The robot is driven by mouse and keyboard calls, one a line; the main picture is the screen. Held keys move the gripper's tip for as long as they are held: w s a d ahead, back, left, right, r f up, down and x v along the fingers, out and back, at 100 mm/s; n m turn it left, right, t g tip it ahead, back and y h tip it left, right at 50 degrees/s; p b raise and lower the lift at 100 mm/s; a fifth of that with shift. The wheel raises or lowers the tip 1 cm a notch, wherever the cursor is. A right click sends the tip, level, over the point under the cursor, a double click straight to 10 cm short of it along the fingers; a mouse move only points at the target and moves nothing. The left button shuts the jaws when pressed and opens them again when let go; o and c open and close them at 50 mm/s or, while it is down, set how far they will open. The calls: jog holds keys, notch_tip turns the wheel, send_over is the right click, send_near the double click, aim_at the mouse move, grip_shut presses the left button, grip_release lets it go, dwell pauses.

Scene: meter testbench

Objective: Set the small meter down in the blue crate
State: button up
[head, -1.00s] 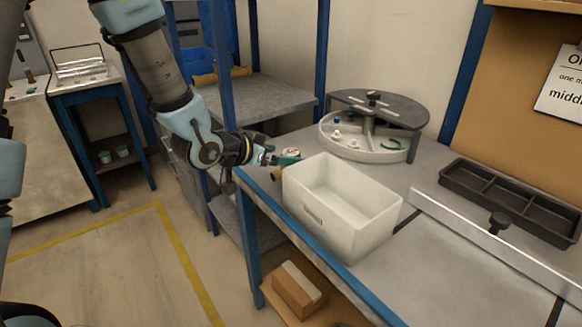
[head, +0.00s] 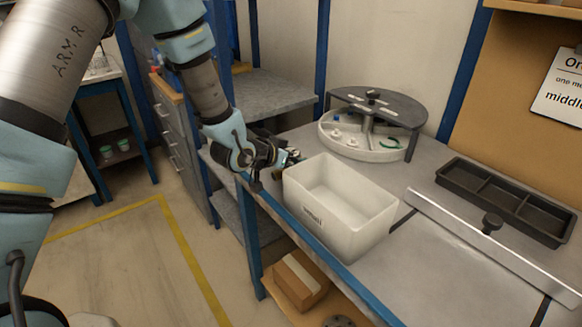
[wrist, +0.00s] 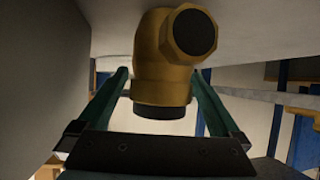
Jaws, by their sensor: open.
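The small meter (wrist: 163,70) is a brass body with a dark round face and a dark lower end. In the wrist view it stands between the two green fingers of my gripper (wrist: 160,82). The fingers are open on either side of it; I cannot tell whether either touches it. In the head view my gripper (head: 284,158) is low at the table's left edge, beside the white bin, and the meter (head: 278,173) is mostly hidden there. I cannot make out a blue crate clearly; my arm covers much of the rear shelf.
The white bin (head: 352,238) stands close to the right of my gripper. Behind it is a round divided tray (head: 375,154) under a dark half-disc. A black compartment tray (head: 505,200) and a metal rail (head: 490,250) lie at the right. A blue post rises behind my gripper.

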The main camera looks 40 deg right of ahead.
grip_shut()
dwell(0.7)
